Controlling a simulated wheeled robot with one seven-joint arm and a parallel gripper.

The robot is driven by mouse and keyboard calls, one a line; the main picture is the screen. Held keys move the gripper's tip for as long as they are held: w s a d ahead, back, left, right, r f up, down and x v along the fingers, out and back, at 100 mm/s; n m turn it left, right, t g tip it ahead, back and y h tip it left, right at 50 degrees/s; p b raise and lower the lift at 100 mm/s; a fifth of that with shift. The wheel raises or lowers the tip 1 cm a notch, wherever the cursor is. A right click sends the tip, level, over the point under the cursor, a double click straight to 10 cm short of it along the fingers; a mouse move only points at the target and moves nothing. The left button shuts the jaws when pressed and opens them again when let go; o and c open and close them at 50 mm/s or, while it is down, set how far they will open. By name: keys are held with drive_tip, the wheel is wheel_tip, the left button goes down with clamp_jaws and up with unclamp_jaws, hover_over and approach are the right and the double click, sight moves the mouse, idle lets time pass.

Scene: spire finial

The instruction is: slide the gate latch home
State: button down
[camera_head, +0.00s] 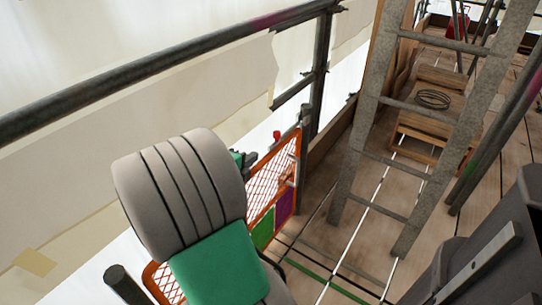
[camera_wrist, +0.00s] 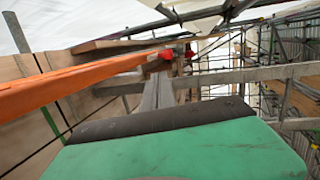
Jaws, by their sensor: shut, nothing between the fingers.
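The orange gate (camera_head: 288,165) with mesh and coloured panels stands behind my arm in the head view, its lower left partly hidden. Its orange top rail (camera_wrist: 70,85) crosses the left of the wrist view. A small red knob, likely the latch's (camera_head: 277,135), shows above the rail near the post. Red parts (camera_wrist: 166,54) also show in the wrist view, just beyond my fingertips. My gripper (camera_wrist: 160,78) is shut and empty, beside the rail and pointing towards the red parts. In the head view only part of it (camera_head: 246,160) shows past my arm. I cannot tell whether it touches the red parts.
A dark scaffold post (camera_head: 318,75) stands behind the gate's far end. A ladder (camera_head: 372,100) leans to the right over the plank deck (camera_head: 335,250). A wooden crate (camera_head: 430,125) with a coil (camera_head: 432,99) sits behind it. A long pipe rail (camera_head: 150,72) runs along the left.

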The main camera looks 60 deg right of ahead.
sight(275, 137)
drive_tip(key=x, duration=0.4)
drive_tip(key=r+x, duration=0.1)
drive_tip(key=x, duration=0.4)
drive_tip(key=b+x, duration=0.1)
drive_tip(key=x, duration=0.3)
drive_tip(key=shift+d, duration=0.55)
